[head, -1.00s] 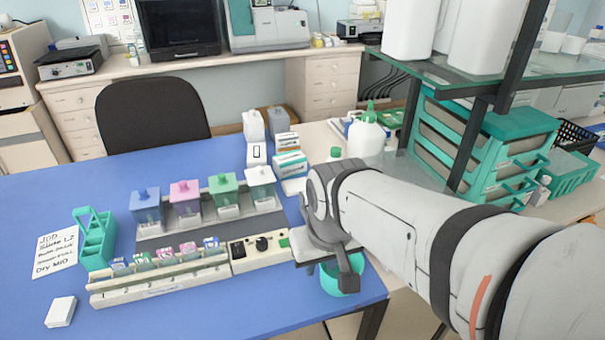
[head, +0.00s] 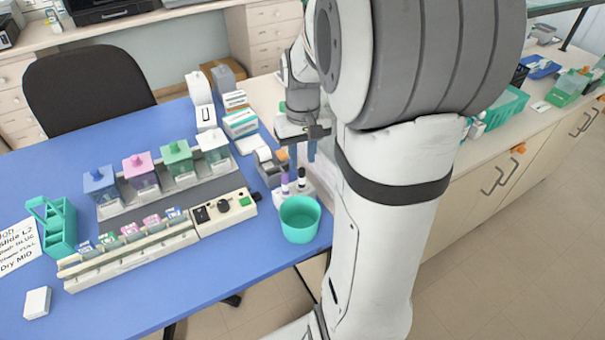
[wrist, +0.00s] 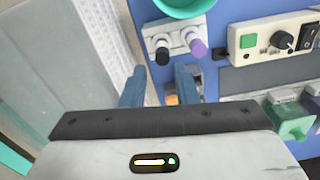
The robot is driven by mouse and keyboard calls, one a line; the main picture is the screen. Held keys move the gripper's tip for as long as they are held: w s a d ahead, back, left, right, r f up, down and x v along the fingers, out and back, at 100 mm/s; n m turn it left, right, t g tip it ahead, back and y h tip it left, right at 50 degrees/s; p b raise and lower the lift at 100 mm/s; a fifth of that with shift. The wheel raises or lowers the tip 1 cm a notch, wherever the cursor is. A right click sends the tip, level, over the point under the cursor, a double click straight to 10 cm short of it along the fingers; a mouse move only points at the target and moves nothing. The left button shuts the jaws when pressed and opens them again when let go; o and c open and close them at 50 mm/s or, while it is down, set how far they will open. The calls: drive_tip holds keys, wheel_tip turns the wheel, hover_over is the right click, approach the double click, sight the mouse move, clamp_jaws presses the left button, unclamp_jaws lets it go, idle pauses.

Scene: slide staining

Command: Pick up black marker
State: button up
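The black marker (head: 301,178) stands in a small white holder (head: 293,192) at the right part of the blue table. A purple marker (head: 285,183) stands beside it. In the wrist view, the black marker (wrist: 162,54) and the purple marker (wrist: 198,47) show in the holder (wrist: 177,32), beyond my fingertips. My gripper (head: 301,152) points down above and just behind the markers in the head view. Its two blue fingers are apart in the wrist view (wrist: 160,85), with nothing held between them. The black marker is not touching the fingers.
A teal cup (head: 300,220) stands right in front of the marker holder. A grey tape dispenser (head: 268,166) is left of it. A control box (head: 222,211) and staining jars (head: 175,160) stand further left.

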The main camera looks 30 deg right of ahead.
sight(302, 170)
drive_tip(key=f, duration=0.5)
drive_tip(key=shift+s+a, duration=0.2)
drive_tip(key=shift+c, duration=0.4)
clamp_jaws()
